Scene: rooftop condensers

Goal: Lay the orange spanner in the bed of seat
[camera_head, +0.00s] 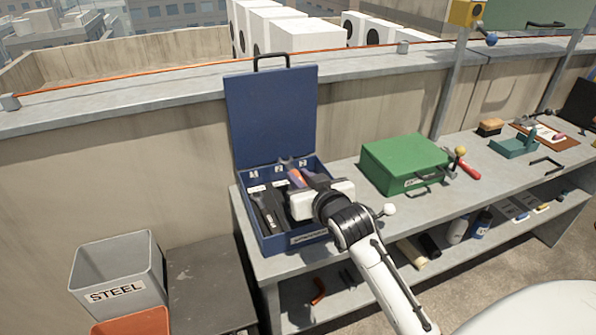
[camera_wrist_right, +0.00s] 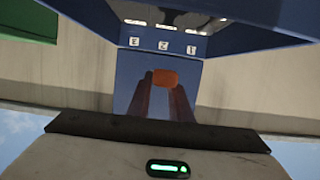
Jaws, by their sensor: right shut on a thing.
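The blue toolbox (camera_head: 313,239) stands open on the bench, lid up at the back. Its back wall carries number labels 1, 2 and 3; these labels (camera_wrist_right: 163,46) appear upside down in the right wrist view. My right gripper (camera_head: 297,178) is over the right part of the box, its fingers shut on the orange spanner. In the right wrist view the spanner's orange end (camera_wrist_right: 165,78) shows between the two dark fingers. My wrist hides most of the spanner and the seats below; I cannot tell whether it touches a bed. My left gripper is out of view.
Dark tools (camera_head: 266,212) lie in the left part of the box. A closed green case (camera_head: 405,163) stands just right of it on the bench. A grey STEEL bin (camera_head: 117,270) stands at lower left.

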